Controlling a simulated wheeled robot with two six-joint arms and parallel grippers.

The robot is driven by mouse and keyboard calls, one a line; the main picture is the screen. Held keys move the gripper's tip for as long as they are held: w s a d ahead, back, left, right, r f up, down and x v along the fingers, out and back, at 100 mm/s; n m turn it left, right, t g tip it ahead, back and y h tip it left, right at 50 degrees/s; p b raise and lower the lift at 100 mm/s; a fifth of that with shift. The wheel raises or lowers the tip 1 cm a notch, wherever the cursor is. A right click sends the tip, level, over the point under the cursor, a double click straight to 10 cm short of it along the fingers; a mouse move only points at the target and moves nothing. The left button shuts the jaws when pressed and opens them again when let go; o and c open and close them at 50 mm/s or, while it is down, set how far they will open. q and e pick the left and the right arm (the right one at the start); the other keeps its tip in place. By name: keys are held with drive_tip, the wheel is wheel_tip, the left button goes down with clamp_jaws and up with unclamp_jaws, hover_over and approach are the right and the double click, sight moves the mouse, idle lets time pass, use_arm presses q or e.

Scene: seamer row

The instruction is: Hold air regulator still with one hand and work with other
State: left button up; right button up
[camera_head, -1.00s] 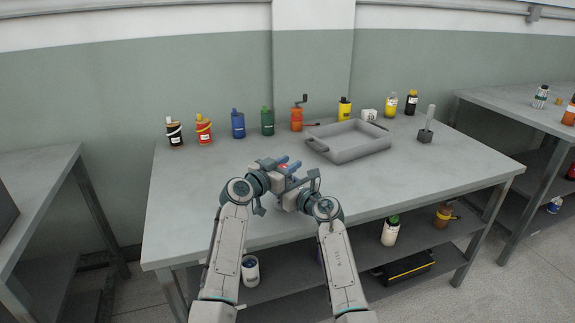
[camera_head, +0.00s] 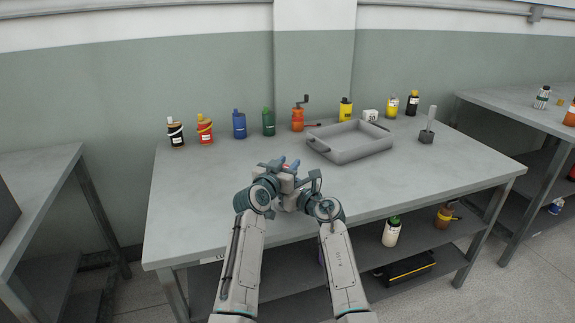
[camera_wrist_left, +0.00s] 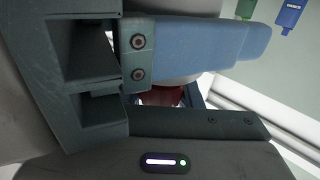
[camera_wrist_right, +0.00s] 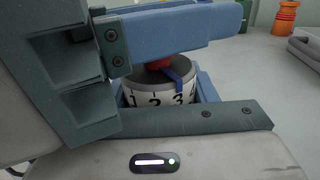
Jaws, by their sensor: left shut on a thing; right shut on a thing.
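The air regulator shows in the right wrist view as a pale round body (camera_wrist_right: 155,98) with large black numbers, a grey top, a red part and a blue pointer. My right gripper (camera_head: 312,181) is shut on it, its blue fingers on either side of the body. My left gripper (camera_head: 288,168) is shut close beside the right one. In the left wrist view, a dark red part of the regulator (camera_wrist_left: 160,97) shows between its fingers, with a pale surface behind. In the head view the grippers mostly hide the regulator, above the table's front half.
A grey tray (camera_head: 349,155) stands on the table (camera_head: 190,210) to the right of my grippers. A grey block with an upright handle (camera_head: 427,137) is beyond it. Several bottles and an orange grinder (camera_head: 298,119) line the back.

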use_arm(q)
drive_tip(key=o, duration=1)
wheel_tip(320, 180, up, 10)
use_arm(e)
drive_tip(key=o, duration=1.1)
